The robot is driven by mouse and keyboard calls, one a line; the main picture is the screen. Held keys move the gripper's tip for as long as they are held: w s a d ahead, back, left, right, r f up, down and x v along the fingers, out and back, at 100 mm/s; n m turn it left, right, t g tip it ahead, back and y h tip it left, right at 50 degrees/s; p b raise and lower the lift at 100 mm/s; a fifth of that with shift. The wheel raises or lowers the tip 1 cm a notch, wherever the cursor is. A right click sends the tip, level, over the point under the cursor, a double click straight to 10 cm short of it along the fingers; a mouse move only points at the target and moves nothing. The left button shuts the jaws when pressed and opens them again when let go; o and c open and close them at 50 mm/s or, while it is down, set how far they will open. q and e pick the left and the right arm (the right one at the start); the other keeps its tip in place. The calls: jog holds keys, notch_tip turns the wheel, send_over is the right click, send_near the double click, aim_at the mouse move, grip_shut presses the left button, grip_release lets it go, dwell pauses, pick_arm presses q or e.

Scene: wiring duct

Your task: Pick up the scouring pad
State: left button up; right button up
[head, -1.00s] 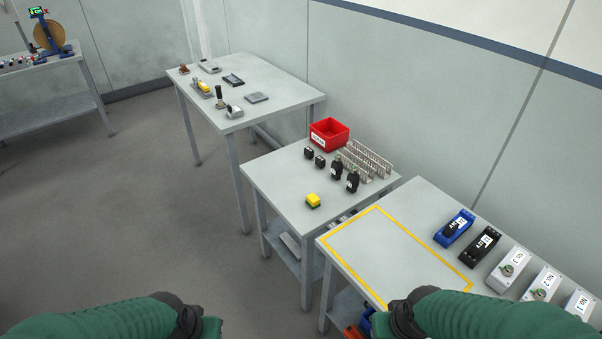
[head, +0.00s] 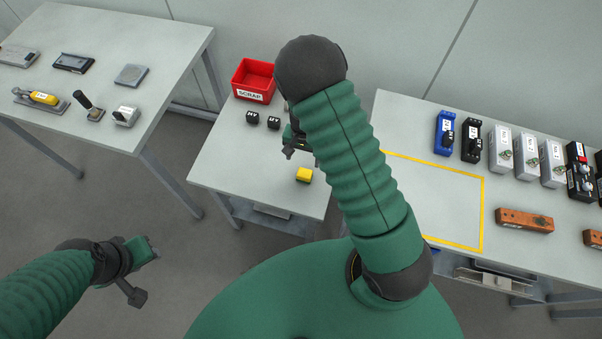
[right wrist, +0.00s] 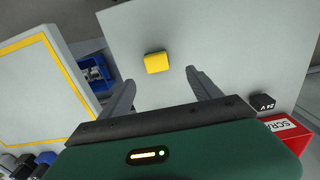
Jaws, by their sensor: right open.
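The scouring pad, a small yellow block (head: 304,174) with a darker underside, lies on the middle grey table (head: 235,178) near its front edge. My right gripper (head: 302,157) is above that table, just behind the pad in the head view, partly hidden by my right arm. In the right wrist view the gripper (right wrist: 160,78) is open and empty, and the pad (right wrist: 157,62) shows beyond the fingertips, between their lines and apart from them. My left gripper (head: 138,272) hangs over the floor at lower left, away from the tables; its jaw opening is unclear.
A red SCRAP bin (head: 254,80) and small black blocks (head: 262,121) stand behind the pad. My right arm hides the middle table's right part. The right table (head: 430,190) has a yellow-outlined bare area and several devices. Another table (head: 170,50) stands at left.

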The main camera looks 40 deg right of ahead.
send_over(304, 173)
jog(key=w, duration=0.1)
jog(key=f, duration=0.4)
jog(key=shift+d+f, duration=0.2)
jog(key=shift+d, duration=0.05)
jog(key=f, duration=0.2)
jog(key=s+f, duration=0.1)
jog(key=shift+d+p, duration=0.3)
jog(key=shift+p, duration=0.05)
jog(key=f, duration=0.2)
jog(key=shift+a+f, duration=0.35)
jog(key=shift+w+a+f, duration=0.15)
jog(key=shift+a+f, duration=0.05)
jog(key=shift+a, duration=0.15)
jog(key=shift+r, duration=0.1)
jog(key=shift+c, duration=1.2)
jog(key=shift+d, duration=0.45)
jog(key=c, duration=1.2)
pick_arm(q)
jog(key=shift+d+r, duration=0.55)
jog(key=shift+r, duration=0.15)
pick_arm(e)
jog(key=shift+a, duration=0.25)
